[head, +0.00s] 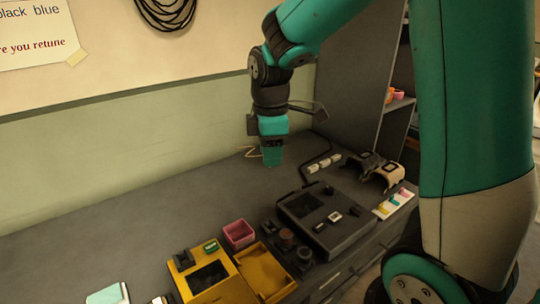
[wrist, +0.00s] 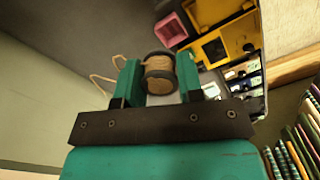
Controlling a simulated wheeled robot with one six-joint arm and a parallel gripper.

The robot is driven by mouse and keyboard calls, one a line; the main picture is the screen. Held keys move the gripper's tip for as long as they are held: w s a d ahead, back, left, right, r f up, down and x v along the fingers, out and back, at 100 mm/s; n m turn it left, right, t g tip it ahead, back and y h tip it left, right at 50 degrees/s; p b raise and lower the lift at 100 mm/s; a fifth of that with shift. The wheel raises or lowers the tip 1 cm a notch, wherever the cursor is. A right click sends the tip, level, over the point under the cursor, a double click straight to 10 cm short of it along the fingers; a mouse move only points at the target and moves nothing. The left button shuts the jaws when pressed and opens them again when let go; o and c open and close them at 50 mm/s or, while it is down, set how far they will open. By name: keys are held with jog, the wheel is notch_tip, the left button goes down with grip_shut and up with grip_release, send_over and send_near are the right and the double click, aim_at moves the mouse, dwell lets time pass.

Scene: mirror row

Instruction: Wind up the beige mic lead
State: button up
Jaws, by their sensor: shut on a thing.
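The beige mic lead (wrist: 160,80) is wound in part around a dark-flanged spool (wrist: 158,57). My gripper (wrist: 158,78) is shut on this spool, with one teal finger on each side. A loose length of the lead trails out to the left of the fingers in the wrist view. In the head view my gripper (head: 271,157) is low over the back of the grey bench, and thin loops of the beige lead (head: 250,152) stick out to its left. The spool is hidden there behind the fingers.
A yellow open case (head: 207,277), a pink bin (head: 238,234) and a dark device (head: 325,217) stand on the front of the bench (head: 130,235). Small pale pieces (head: 325,162) and headset-like things (head: 385,172) lie to the right. The bench's left middle is clear.

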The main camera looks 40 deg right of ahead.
notch_tip(320, 180, down, 18)
jog(key=b, duration=1.1)
jog(key=shift+r, duration=0.15)
dwell(1.4)
jog(key=shift+f+b, duration=0.6)
jog(key=shift+f, duration=0.5)
jog(key=shift+p, duration=0.35)
jog(key=m+p, duration=0.1)
jog(key=m, duration=0.1)
jog(key=shift+r+m, duration=0.15)
jog(key=shift+m, duration=0.25)
jog(key=m+p, duration=0.2)
jog(key=m, duration=0.4)
jog(key=m+p, duration=0.1)
jog(key=m, duration=0.4)
jog(key=shift+p, duration=0.35)
jog(key=m, duration=0.4)
jog(key=shift+m+p, duration=0.3)
jog(key=shift+p, duration=0.1)
